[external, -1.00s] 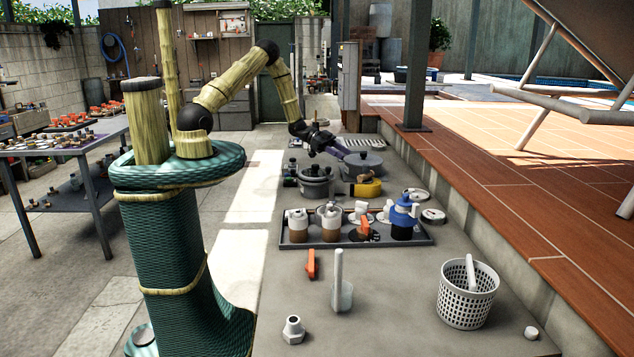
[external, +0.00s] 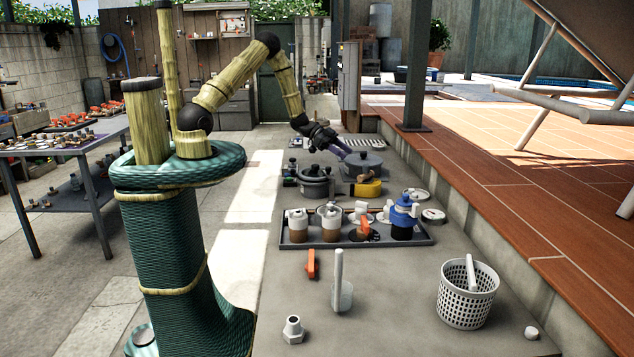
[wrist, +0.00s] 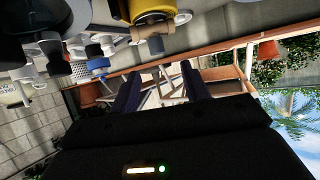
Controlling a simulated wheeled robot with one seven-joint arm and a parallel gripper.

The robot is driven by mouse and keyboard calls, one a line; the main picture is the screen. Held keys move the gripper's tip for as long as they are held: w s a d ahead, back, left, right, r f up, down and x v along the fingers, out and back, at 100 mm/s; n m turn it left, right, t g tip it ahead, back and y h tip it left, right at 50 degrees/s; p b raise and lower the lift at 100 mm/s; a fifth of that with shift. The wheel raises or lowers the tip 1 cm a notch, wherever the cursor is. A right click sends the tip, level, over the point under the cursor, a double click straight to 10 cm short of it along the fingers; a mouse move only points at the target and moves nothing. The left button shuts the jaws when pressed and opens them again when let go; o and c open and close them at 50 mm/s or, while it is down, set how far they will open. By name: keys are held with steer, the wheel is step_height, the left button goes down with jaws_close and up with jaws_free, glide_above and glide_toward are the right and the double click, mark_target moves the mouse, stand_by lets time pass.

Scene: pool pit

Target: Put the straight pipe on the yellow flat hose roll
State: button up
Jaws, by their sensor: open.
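The yellow flat hose roll (external: 367,188) lies on the grey ledge beyond the parts tray, beside a grey lidded pot. In the wrist view its yellow side (wrist: 150,8) shows at the top edge, with a tan cylindrical piece (wrist: 152,30) at it; I cannot tell whether this is a fitting or a pipe. My gripper (external: 342,152) is above the ledge, behind and left of the roll. In the wrist view its two dark fingers (wrist: 160,85) are apart with nothing held between them. I cannot pick out the straight pipe with certainty.
Grey pots (external: 315,184) stand left of the roll. A dark tray (external: 335,243) with jars and a blue-topped container is nearer the camera.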

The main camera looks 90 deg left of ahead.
steer(key=s+d+r+n+g+y, duration=0.3)
steer(key=s+d+r+g+y, duration=0.1)
steer(key=d+r+y, duration=0.25)
steer(key=s+d+r+n+g, duration=0.1)
steer(key=s+d+r+g, duration=0.1)
steer(key=s+d, duration=0.3)
steer(key=s+d+r+n+g, duration=0.1)
steer(key=s+d, duration=0.4)
steer(key=s, duration=0.6)
steer(key=shift+s+d+r+n+g, duration=0.25)
steer(key=shift+d+r+n+g, duration=0.2)
steer(key=shift+g, duration=0.35)
steer(key=shift+o, duration=0.2)
steer(key=shift+w+a+f+h, duration=0.1)
steer(key=shift+w+h, duration=0.05)
steer(key=shift+h, duration=0.1)
